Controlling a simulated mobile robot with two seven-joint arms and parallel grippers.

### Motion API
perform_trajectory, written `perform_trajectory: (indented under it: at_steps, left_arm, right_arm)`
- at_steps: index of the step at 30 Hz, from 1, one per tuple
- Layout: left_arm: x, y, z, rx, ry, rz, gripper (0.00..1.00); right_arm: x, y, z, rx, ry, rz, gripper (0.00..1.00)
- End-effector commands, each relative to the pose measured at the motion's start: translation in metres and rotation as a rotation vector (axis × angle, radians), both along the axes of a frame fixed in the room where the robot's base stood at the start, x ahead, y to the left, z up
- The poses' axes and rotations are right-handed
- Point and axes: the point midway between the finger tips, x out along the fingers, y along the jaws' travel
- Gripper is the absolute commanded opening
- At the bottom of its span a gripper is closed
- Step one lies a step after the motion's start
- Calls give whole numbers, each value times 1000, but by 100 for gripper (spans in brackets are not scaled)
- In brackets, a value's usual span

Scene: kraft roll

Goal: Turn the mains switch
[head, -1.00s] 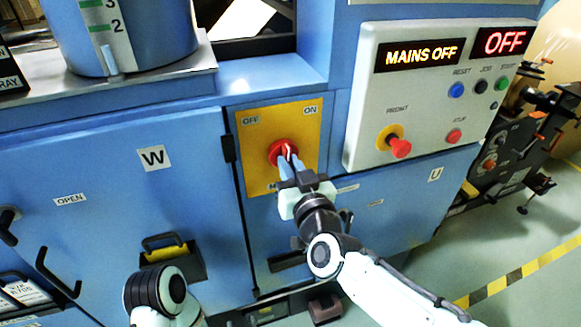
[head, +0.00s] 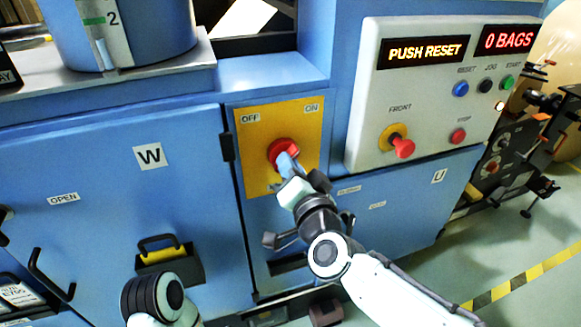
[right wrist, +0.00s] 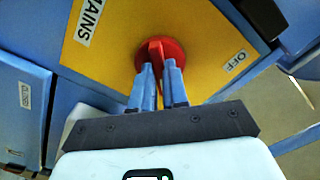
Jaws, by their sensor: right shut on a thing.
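The red mains switch (head: 281,150) sits on a yellow plate (head: 252,137) marked OFF at left and ON at right. My right gripper (head: 287,160) is at the switch, shut on its raised handle. In the right wrist view the two blue fingers (right wrist: 159,80) stand on either side of the red switch handle (right wrist: 156,49). The fingers hide part of the switch in the head view. The display panel (head: 427,50) reads PUSH RESET, and the one beside it (head: 510,39) reads 0 BAGS. My left arm shows at the bottom, but its gripper is not visible.
The grey control box carries a blue RESET button (head: 461,89), a green START button (head: 507,82), a red STOP button (head: 458,136) and a red FRONT knob (head: 402,147). A blue door marked W (head: 90,190) is at left. Open floor (head: 430,270) lies at lower right.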

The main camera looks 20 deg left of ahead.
Motion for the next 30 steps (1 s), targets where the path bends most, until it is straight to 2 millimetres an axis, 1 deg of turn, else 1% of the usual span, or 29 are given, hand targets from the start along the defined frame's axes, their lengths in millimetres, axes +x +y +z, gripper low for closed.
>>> perform_trajectory:
  at_steps: [16, 17, 18, 19, 27, 30]
  left_arm:
    - [-3, 0, -2, -1, 9, 0, 43]
    - [-3, 0, -2, -1, 9, 0, 43]
    - [-3, 0, -2, -1, 9, 0, 43]
    - [-3, 0, -2, -1, 9, 0, 43]
    - [-3, 0, -2, -1, 9, 0, 43]
    - [-3, 0, -2, -1, 9, 0, 43]
  right_arm:
    - [0, 1, -1, 22, 19, 1, 0]
    - [0, 1, -1, 22, 19, 1, 17]
    - [0, 1, -1, 22, 19, 1, 30]
    - [0, 0, -1, 22, 19, 1, 39]
    - [0, 0, 0, 21, 15, 1, 39]
    - [-3, -2, 0, 21, 15, 1, 39]
